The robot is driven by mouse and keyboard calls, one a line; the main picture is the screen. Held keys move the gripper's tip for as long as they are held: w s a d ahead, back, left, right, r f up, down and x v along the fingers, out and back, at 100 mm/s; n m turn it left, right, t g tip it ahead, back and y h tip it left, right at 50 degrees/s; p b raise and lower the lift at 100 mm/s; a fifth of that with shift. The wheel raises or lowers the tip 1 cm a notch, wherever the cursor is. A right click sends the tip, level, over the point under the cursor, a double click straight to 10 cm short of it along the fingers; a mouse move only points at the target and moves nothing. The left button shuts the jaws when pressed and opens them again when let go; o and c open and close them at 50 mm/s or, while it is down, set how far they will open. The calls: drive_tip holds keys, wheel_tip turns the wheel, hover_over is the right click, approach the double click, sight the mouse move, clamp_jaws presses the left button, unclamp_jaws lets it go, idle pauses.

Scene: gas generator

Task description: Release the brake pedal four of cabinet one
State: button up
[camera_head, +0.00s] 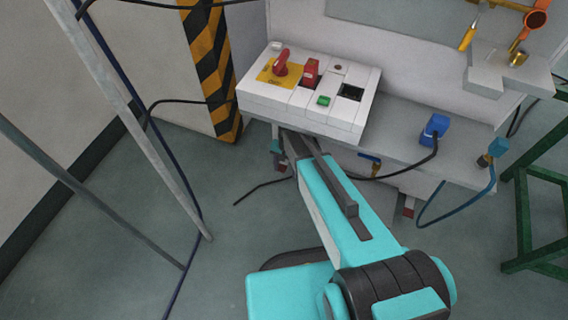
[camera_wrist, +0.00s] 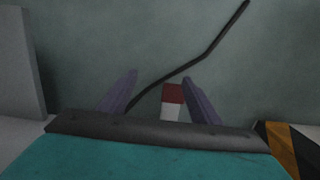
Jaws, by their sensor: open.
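The cabinet (camera_head: 395,150) is a light grey unit with a shelf and a control box. Small red-and-white pedals show low on it: one (camera_head: 282,168) under the left end of the box, another (camera_head: 408,210) further right. I cannot read which is number four. In the wrist view a pedal (camera_wrist: 172,97), red at its far end and white nearer, lies between the two purple-grey fingers, closer to the right one. My gripper (camera_wrist: 159,78) is open, and contact with the pedal cannot be told. In the head view my arm reaches beneath the box, hiding the fingers.
The control box (camera_head: 310,95) carries a red rotary switch and a green button. A striped post (camera_head: 212,70) stands left of it. A black cable (camera_wrist: 205,55) crosses the floor past the fingers. A green frame (camera_head: 540,215) is at right.

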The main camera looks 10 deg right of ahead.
drive_tip(key=s+r+p, duration=0.1)
drive_tip(key=s, duration=0.9)
drive_tip(key=shift+d, duration=0.45)
drive_tip(key=shift+s, duration=0.1)
drive_tip(key=shift+s, duration=0.1)
